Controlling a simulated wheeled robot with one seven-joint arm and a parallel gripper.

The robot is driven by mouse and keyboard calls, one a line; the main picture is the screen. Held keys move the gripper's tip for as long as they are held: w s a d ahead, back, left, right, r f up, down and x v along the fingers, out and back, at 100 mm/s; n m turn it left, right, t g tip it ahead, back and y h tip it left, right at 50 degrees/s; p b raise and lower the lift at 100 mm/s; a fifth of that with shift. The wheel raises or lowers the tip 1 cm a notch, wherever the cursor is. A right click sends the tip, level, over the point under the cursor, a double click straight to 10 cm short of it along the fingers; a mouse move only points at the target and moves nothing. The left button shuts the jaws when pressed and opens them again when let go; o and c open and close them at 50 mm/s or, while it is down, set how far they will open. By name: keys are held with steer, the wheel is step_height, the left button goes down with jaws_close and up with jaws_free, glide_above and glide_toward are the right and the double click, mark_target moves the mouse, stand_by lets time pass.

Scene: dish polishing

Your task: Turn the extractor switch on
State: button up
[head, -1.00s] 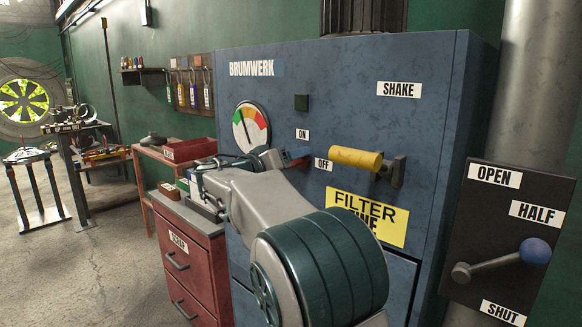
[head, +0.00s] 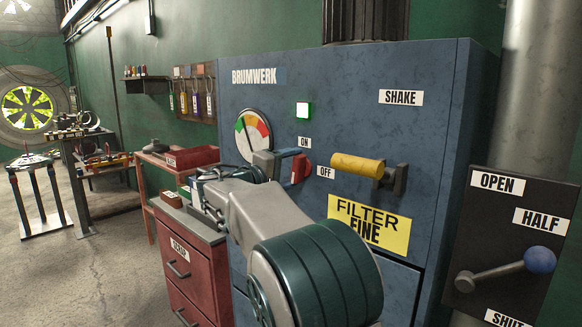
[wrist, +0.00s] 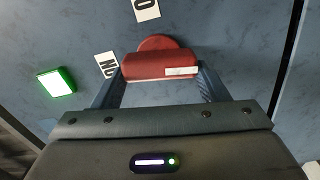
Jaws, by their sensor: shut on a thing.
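The extractor switch is a red knob (head: 301,169) on the blue BRUMWERK cabinet, between the ON and OFF labels. In the wrist view the red knob (wrist: 160,65) sits between my two fingers, with a white mark on its bar. My gripper (head: 291,165) is shut on it; the fingers (wrist: 161,80) flank its bar. The white mark is at the bar's end on the ON label's far side. A square indicator lamp (head: 302,109) above the ON label (head: 305,141) glows green; it also glows in the wrist view (wrist: 56,82).
A yellow SHAKE handle (head: 357,167) sticks out to the right of the switch. A lever with a blue ball (head: 539,260) is on a dark panel farther right. A gauge (head: 252,136) is to the left. A red scrap cabinet (head: 190,262) stands at the lower left.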

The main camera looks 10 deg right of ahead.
steer(key=shift+a+n, duration=0.1)
steer(key=shift+n, duration=0.8)
steer(key=shift+c, duration=0.2)
steer(key=shift+o, duration=0.2)
steer(key=o, duration=1)
steer(key=shift+f, duration=0.1)
steer(key=shift+c, duration=0.2)
steer(key=b+v, duration=0.1)
steer(key=v, duration=1.2)
steer(key=shift+s+a, duration=0.25)
steer(key=shift+a, duration=0.1)
steer(key=shift+d, duration=0.1)
